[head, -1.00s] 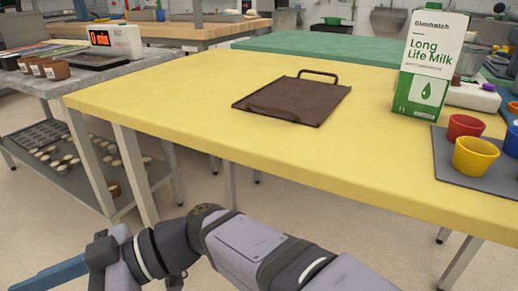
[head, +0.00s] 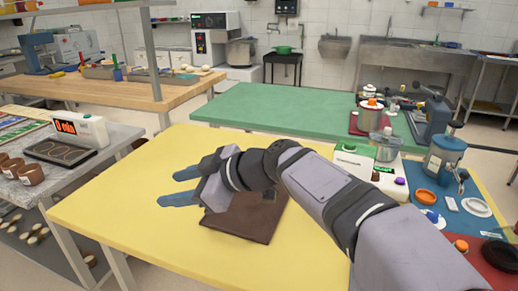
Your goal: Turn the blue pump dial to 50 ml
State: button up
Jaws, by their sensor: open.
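A jar-like dispenser with a blue top (head: 446,150) and a metal spout stands at the right, on a blue mat; it may be the pump. No dial or ml scale can be made out on it. My gripper (head: 168,188) is open and empty, with its two blue fingers pointing left. My arm crosses the view from the lower right and hides part of the tray and table.
A white Thermocook-style machine (head: 350,160) stands beyond my forearm. A green table (head: 290,108) is behind. A grey bench (head: 110,150) with a timer display (head: 80,128) is left. The yellow table's left part (head: 110,205) is clear.

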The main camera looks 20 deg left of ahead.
jog(key=w+d+r+m+t+h+p, duration=0.25)
jog(key=w+d+r+p, duration=0.2)
jog(key=w+d, duration=0.3)
jog(key=w+d+r+m+t+h+p, duration=0.1)
jog(key=w+d+r+m+t+p, duration=0.15)
jog(key=w+d+p, duration=0.5)
jog(key=w+d+r+m+t+h+p, duration=0.25)
jog(key=w+d, duration=0.35)
jog(key=d, duration=0.3)
jog(key=w+d+r+m+t+h+p, duration=0.1)
jog(key=w+d+h+p, duration=0.15)
jog(key=w+d, duration=0.45)
jog(key=n+g+h+p, duration=0.1)
jog(key=g+h+p, duration=0.3)
jog(key=g+p, duration=0.6)
send_over(434, 213)
jog(key=shift+t, duration=0.55)
notch_tip(434, 213, down, 13)
jog(key=shift+a+r+p, duration=0.1)
jog(key=shift+a+p, duration=0.05)
jog(key=shift+p, duration=0.3)
jog(key=shift+s+n, duration=0.1)
jog(key=shift+n, duration=0.15)
jog(key=shift+f+p, duration=1.15)
jog(key=shift+f, duration=2.6)
jog(key=shift+c, duration=0.4)
